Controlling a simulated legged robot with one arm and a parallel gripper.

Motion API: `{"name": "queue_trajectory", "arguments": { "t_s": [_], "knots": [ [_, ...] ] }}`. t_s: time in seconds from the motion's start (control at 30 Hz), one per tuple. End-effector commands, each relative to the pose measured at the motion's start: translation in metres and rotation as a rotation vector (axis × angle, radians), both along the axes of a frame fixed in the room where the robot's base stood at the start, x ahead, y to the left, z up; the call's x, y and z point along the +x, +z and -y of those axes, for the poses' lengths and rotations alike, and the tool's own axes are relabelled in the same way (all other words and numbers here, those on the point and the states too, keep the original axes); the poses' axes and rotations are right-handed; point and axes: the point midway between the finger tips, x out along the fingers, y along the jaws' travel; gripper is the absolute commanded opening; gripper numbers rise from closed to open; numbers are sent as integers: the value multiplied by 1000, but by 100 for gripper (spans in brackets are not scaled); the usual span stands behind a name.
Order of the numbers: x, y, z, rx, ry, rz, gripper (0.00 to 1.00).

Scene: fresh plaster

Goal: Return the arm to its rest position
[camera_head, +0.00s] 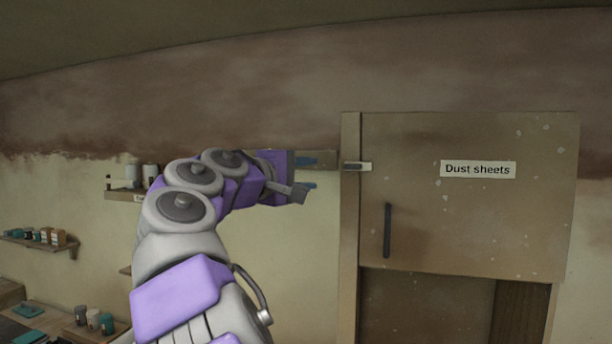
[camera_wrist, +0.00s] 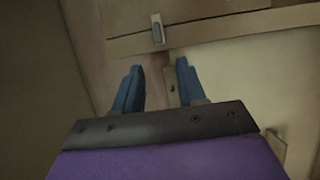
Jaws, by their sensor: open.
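My arm rises through the middle of the head view, bent at its upper joints and reaching to the right. My gripper (camera_head: 310,173) is at its end, in front of the wall and just left of the cupboard's frame. In the wrist view my gripper (camera_wrist: 157,88) shows two blue fingers spread apart with nothing between them. The cupboard door (camera_head: 470,235), labelled "Dust sheets", is to the right of the gripper, with a dark upright handle (camera_head: 387,230). The gripper appears apart from the handle.
A small latch (camera_head: 357,167) sits on the cupboard's left edge; a similar metal piece (camera_wrist: 157,30) shows in the wrist view. Shelves (camera_head: 40,243) with jars and boxes are at the left. More jars (camera_head: 93,319) stand at lower left. Part of the opening below the door is dark.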

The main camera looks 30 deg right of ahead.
Motion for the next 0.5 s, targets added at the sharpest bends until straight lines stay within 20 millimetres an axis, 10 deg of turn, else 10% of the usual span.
{"name": "queue_trajectory", "arguments": {
  "t_s": [0.37, 0.5],
  "knots": [
    [-1, -3, 0, 7, 0, -1, 40],
    [-11, -38, 7, 78, -6, -13, 40]
  ]
}}
